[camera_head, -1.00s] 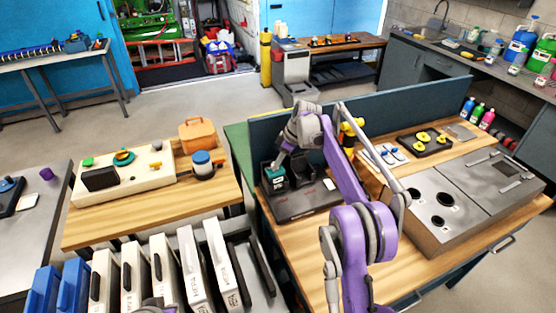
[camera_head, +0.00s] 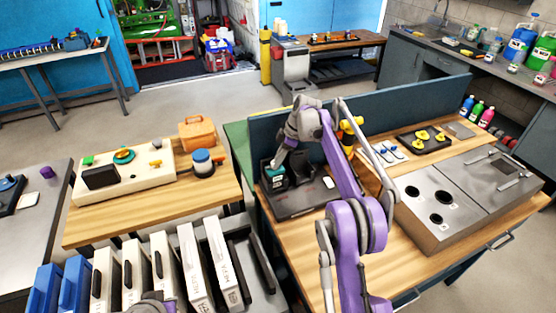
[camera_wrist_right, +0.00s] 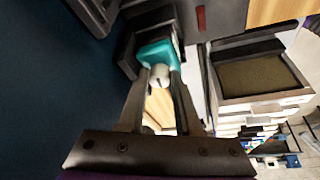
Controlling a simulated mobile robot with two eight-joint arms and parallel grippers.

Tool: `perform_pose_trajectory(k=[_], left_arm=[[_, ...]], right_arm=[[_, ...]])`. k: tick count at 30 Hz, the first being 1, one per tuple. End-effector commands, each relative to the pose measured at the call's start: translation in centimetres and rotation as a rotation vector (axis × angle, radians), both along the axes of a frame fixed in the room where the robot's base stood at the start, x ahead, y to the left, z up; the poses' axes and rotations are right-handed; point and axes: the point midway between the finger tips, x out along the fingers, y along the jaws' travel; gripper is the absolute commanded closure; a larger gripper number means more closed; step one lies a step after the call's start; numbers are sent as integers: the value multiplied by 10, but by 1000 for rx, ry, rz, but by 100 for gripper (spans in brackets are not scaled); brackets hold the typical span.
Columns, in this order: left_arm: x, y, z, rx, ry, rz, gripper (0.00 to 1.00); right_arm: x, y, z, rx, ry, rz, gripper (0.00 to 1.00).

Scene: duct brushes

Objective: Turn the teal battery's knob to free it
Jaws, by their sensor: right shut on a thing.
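The teal battery (camera_head: 274,171) sits in a dark charger dock (camera_head: 290,203) on the wooden bench, at the left end near the blue partition. In the right wrist view the battery (camera_wrist_right: 157,52) shows its teal end, with a pale round knob (camera_wrist_right: 160,76) on it. My right gripper (camera_wrist_right: 161,82) is closed with its two fingers on either side of the knob, shut on it. In the head view my right gripper (camera_head: 279,162) is at the battery, small and partly hidden by its wrist.
The blue partition (camera_head: 400,105) stands close behind the dock. A steel box with round holes (camera_head: 470,195) and a tray of yellow parts (camera_head: 424,141) are to the right. White upright cases (camera_head: 195,265) stand at the lower left.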

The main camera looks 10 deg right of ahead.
Motion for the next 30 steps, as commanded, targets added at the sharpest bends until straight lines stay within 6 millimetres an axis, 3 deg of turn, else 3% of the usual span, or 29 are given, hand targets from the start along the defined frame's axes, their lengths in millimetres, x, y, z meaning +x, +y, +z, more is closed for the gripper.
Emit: perform_pose_trajectory(k=[1, 2, 6, 25, 30], left_arm=[[0, 0, 0, 0, 0, 0, 100], [0, 0, 0, 0, 0, 0, 100], [0, 0, 0, 0, 0, 0, 100], [0, 0, 0, 0, 0, 0, 100], [-2, 0, -2, 0, 3, 0, 100]], right_arm=[[0, 0, 0, -1, 0, 0, 100], [0, 0, 0, -1, 1, -1, 64], [0, 0, 0, -1, 1, -1, 39], [2, -1, 1, 0, -6, -9, 37], [-1, -1, 1, 0, -5, -93, 37]])
